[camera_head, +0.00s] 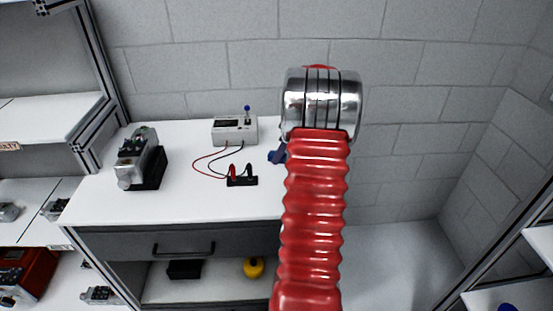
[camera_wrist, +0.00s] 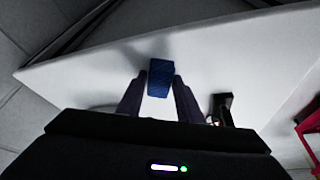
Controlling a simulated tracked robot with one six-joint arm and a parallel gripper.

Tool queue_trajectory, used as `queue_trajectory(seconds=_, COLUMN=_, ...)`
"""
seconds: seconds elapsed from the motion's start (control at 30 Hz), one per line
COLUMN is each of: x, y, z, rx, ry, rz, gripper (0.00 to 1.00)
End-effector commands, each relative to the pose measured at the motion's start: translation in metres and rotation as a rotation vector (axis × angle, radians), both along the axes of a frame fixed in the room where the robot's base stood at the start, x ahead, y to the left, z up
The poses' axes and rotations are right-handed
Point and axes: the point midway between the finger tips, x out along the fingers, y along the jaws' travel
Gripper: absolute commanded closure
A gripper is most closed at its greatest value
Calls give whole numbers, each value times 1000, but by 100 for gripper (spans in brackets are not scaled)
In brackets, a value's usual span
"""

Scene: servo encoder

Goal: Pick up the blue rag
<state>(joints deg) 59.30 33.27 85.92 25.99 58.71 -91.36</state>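The blue rag (camera_wrist: 160,76) shows in the wrist view as a small dark blue block-like shape on the white worktop (camera_wrist: 75,72). My gripper (camera_wrist: 161,76) has its two dark fingers apart, one on each side of the rag, with the rag's near part between the fingertips. I cannot tell whether either finger touches it. In the head view a small blue patch, probably the rag (camera_head: 273,156), shows at the left edge of my red arm. My arm hides the rest, and my gripper is not clearly seen there.
The white worktop (camera_head: 100,203) also bears a grey meter box (camera_head: 233,131) with red and black leads, a black lead holder (camera_head: 242,181) and a grey device on a black base (camera_head: 140,160). A block wall (camera_head: 170,65) stands behind. The holder (camera_wrist: 222,108) is right of my fingers.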

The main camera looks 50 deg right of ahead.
Motion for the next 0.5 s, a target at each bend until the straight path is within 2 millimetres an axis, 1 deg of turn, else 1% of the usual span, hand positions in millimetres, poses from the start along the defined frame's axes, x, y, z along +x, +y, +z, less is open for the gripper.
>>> queue_trajectory(seconds=0.03, x=0, y=0, z=0, rx=0, ry=0, rz=0, gripper=71)
queue_trajectory(seconds=0.07, x=0, y=0, z=0, rx=0, ry=0, rz=0, gripper=73)
queue_trajectory(seconds=0.37, x=0, y=0, z=0, rx=0, ry=0, rz=0, gripper=94)
queue_trajectory(seconds=0.4, x=0, y=0, z=0, rx=0, ry=0, rz=0, gripper=96)
queue_trajectory(seconds=0.5, x=0, y=0, z=0, rx=0, ry=0, rz=0, gripper=96)
